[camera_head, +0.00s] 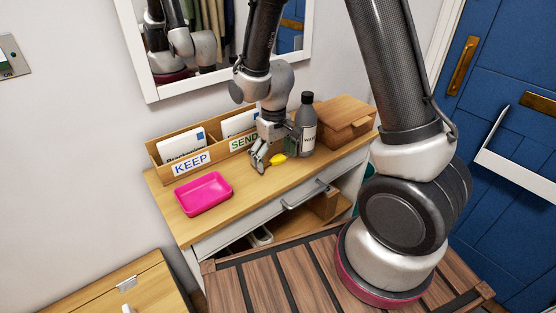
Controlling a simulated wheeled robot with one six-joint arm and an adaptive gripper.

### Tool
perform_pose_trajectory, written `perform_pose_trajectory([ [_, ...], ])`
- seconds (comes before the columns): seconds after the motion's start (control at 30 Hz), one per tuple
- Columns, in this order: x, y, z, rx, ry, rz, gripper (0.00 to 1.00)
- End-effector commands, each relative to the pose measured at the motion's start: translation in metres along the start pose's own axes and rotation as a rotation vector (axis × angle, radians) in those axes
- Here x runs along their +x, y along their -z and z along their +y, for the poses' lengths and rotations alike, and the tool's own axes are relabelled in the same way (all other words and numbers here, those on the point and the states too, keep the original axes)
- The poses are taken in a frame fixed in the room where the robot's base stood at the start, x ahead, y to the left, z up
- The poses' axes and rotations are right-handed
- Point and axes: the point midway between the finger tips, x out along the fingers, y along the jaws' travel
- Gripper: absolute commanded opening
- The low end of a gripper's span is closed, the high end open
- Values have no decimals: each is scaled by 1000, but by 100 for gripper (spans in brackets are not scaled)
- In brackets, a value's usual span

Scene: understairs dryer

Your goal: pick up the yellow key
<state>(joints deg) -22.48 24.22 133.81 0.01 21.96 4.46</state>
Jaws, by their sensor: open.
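A small yellow key (278,159) lies on the wooden top of the console table (248,190), near its middle. My gripper (264,164) is low over the table top, directly to the left of the key and very close to it. Its fingers point down and are open. I cannot tell whether a finger touches the key. Part of the key may be hidden behind the gripper.
A pink tray (204,194) lies to the left. Wooden letter holders labelled KEEP (192,164) and SEND (243,143) stand behind. A dark bottle (306,124) and a wooden box (339,124) stand to the right. A mirror (152,80) hangs above.

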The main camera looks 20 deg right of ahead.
Motion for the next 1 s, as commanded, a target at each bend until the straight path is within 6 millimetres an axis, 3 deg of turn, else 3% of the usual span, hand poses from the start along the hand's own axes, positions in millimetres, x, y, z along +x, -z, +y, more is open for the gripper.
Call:
perform_pose_trajectory([
  [0.13,0,0,0,0,0,0,91],
  [0.37,0,0,0,0,0,0,51],
  [0.77,-2,0,0,1,0,-1,51],
  [1.0,-29,1,0,0,0,4,51],
])
